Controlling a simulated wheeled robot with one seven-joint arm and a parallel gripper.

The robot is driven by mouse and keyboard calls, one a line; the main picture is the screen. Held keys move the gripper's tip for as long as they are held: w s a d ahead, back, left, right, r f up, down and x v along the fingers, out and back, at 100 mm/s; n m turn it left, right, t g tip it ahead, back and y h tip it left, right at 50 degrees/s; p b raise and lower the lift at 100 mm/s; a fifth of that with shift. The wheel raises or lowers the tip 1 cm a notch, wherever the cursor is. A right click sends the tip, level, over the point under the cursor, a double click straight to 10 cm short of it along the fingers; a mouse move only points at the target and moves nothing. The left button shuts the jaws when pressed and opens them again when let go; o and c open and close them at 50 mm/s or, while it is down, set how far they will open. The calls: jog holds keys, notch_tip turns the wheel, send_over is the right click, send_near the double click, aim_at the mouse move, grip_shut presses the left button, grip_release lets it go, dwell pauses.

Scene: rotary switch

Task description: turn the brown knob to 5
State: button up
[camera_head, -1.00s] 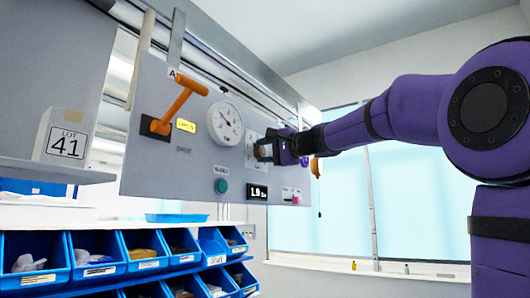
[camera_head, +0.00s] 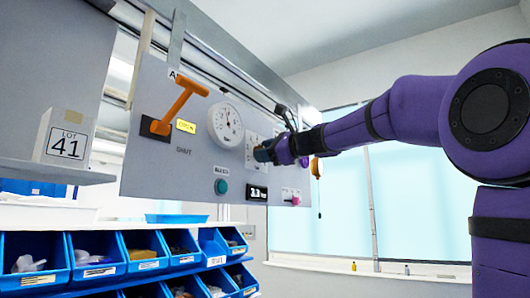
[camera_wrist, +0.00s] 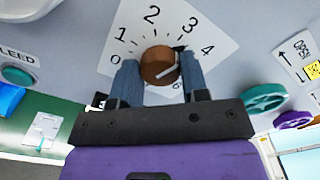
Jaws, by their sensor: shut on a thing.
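The brown knob (camera_wrist: 160,65) sits on a white dial plate (camera_wrist: 132,27) in the wrist view. My gripper (camera_wrist: 160,79) is shut on the knob, one finger on each side. In the head view my gripper (camera_head: 266,152) is at the panel, hiding the knob, and part of the dial plate (camera_head: 252,140) shows beside it.
The grey panel (camera_head: 150,100) also bears an orange lever (camera_head: 180,103), a round gauge (camera_head: 226,124), a green button (camera_head: 221,186) and a digital display (camera_head: 257,193). In the wrist view, a green knob (camera_wrist: 264,98) and a purple knob (camera_wrist: 293,119) stand right of my gripper.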

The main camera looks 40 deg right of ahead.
jog(key=m, duration=1.2)
jog(key=shift+d+f, duration=0.1)
jog(key=shift+d, duration=0.05)
jog(key=shift+m, duration=0.3)
jog(key=o, duration=0.9)
jog(key=v, duration=1)
jog(key=shift+s+d, duration=0.15)
jog(key=shift+s, duration=0.2)
